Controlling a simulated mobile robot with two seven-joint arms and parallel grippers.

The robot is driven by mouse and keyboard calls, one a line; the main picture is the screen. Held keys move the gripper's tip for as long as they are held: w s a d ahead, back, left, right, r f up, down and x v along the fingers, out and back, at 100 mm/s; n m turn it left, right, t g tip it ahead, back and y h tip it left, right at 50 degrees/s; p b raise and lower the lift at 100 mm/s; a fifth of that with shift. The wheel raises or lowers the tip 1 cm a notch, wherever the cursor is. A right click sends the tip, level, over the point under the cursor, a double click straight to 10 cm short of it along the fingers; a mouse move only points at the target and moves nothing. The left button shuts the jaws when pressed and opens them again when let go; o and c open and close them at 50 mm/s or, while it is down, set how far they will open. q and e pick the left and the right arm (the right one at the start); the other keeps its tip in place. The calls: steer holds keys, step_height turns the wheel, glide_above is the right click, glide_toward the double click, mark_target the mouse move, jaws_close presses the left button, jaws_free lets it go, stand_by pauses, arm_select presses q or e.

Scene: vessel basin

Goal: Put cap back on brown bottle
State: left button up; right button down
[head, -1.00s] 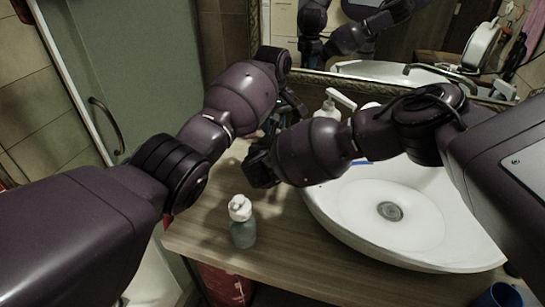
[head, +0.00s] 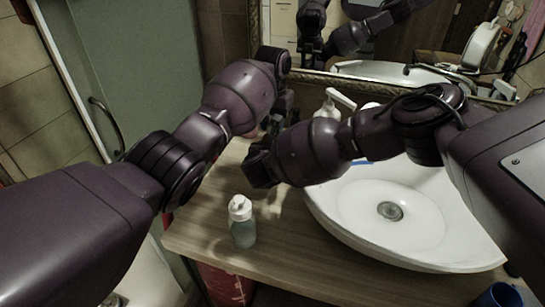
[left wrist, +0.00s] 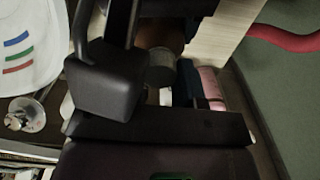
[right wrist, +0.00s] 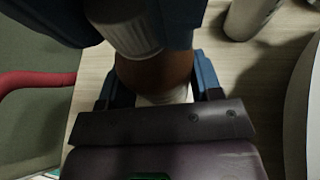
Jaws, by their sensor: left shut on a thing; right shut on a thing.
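The brown bottle (right wrist: 160,75) stands between the blue fingers of my right gripper (right wrist: 163,84), which is shut on it. The pale ribbed cap (right wrist: 135,38) is in front of the bottle's top in the right wrist view, with dark blue fingers of my left gripper beside it. The cap also shows as a grey cylinder (left wrist: 160,68) in the left wrist view, between my left gripper's fingers (left wrist: 165,82), which are shut on it. The brown bottle (left wrist: 162,36) is right beyond it. I cannot tell whether cap and bottle touch. In the head view my arms mostly hide both.
A white-topped pump bottle (head: 242,225) stands near the front of the wooden counter (head: 205,215). The white basin (head: 350,220) is on the right. Another pump dispenser (head: 329,107) stands behind the arms. A pale container (right wrist: 250,14) is near the right gripper.

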arm_select(q)
steer(key=o, duration=1)
steer(key=shift+r, duration=2.3)
steer(key=shift+r, duration=0.1)
steer(key=shift+c, duration=0.2)
